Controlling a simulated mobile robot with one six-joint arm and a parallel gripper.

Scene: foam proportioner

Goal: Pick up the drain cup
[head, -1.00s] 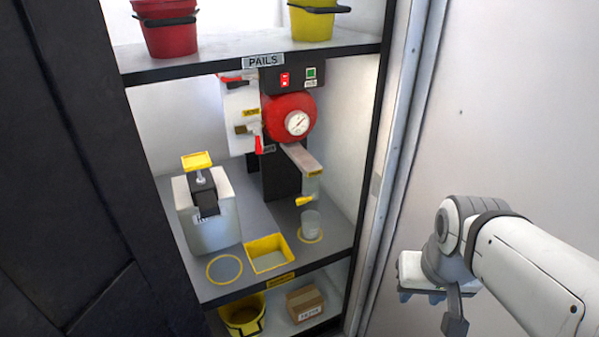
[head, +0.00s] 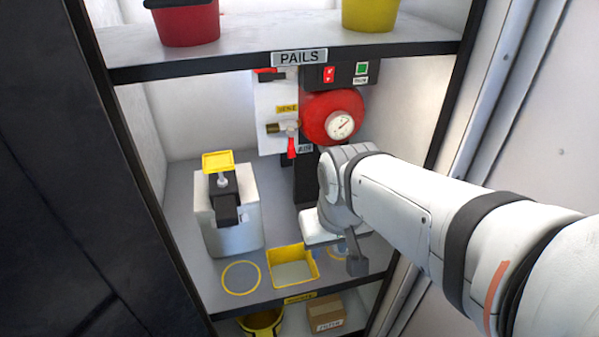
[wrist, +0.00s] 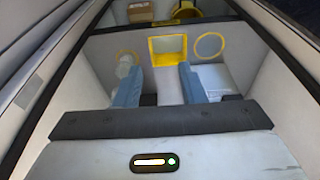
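The drain cup (wrist: 124,68) appears to be the small pale translucent cup standing in a yellow ring on the shelf. It shows in the wrist view, just beyond the tip of the left blue finger, which partly covers it. In the head view my arm hides most of the cup's spot, and only part of its yellow ring (head: 345,250) shows. My gripper (wrist: 160,85) is open, with its two blue fingers wide apart and nothing between them. It is inside the cabinet bay, and I cannot see contact with the cup.
A yellow-rimmed square tray (head: 293,267) sits left of the cup's ring, then an empty yellow ring (head: 241,277). A grey container with a yellow-topped pump (head: 228,205) stands behind. The red gauge housing (head: 333,117) and pail shelf (head: 290,60) are above; a cabinet post (head: 450,100) is at right.

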